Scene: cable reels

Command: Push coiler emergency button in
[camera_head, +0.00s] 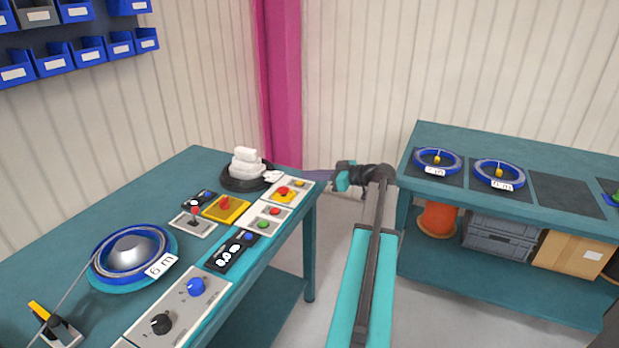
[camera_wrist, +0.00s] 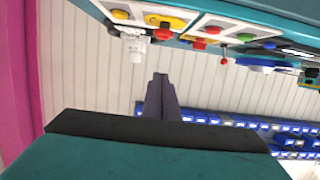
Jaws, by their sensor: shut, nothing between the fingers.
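A red emergency-style button (camera_head: 283,191) sits on a yellow square on a white panel at the far right corner of the left bench. A yellow box (camera_head: 240,211) with another red button (camera_head: 223,203) stands left of it; no readable label tells which belongs to the coiler. My gripper (camera_head: 310,175) is shut and empty, right of that corner and apart from the panels, its fingers pointing left. In the wrist view my gripper (camera_wrist: 160,78) points toward the wall, and the yellow-and-red controls (camera_wrist: 165,20) show at the top edge.
The bench (camera_head: 185,165) also holds a white stack (camera_head: 247,162), a lever (camera_head: 194,218), red and green buttons, and a blue coil (camera_head: 100,265). A second bench (camera_head: 460,133) with coils stands right. Blue bins (camera_head: 55,65) hang on the back wall. Floor shows between the benches.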

